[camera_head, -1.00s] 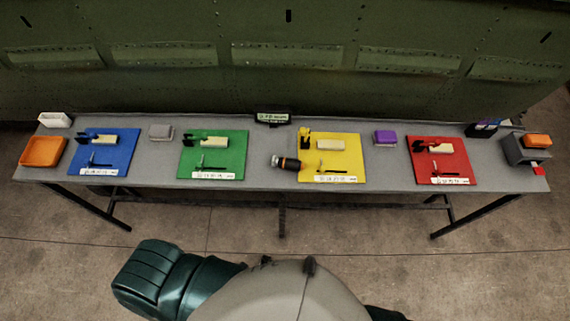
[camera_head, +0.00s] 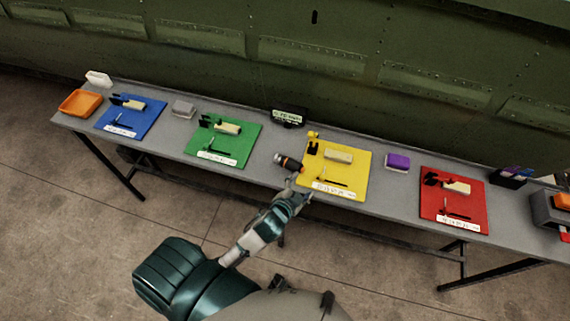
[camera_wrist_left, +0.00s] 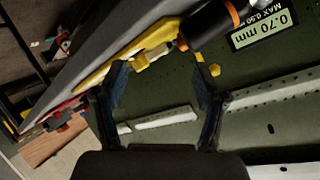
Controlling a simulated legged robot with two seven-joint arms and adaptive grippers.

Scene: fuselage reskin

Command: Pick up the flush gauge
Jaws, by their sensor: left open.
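A black cylinder with an orange band (camera_head: 288,163), which looks like the flush gauge, lies on the grey table at the left edge of the yellow mat (camera_head: 357,180). In the left wrist view the cylinder (camera_wrist_left: 210,26) is at the top, beyond the fingertips. My left gripper (camera_head: 298,189) is at the table's front edge, just in front of the cylinder and apart from it. In the left wrist view my left gripper (camera_wrist_left: 163,80) has its fingers spread with nothing held between them. My right gripper is not in view.
The table (camera_head: 262,178) also bears blue (camera_head: 147,119), green (camera_head: 240,153) and red (camera_head: 470,215) mats with small parts. A purple block (camera_head: 397,162) sits right of the yellow mat.

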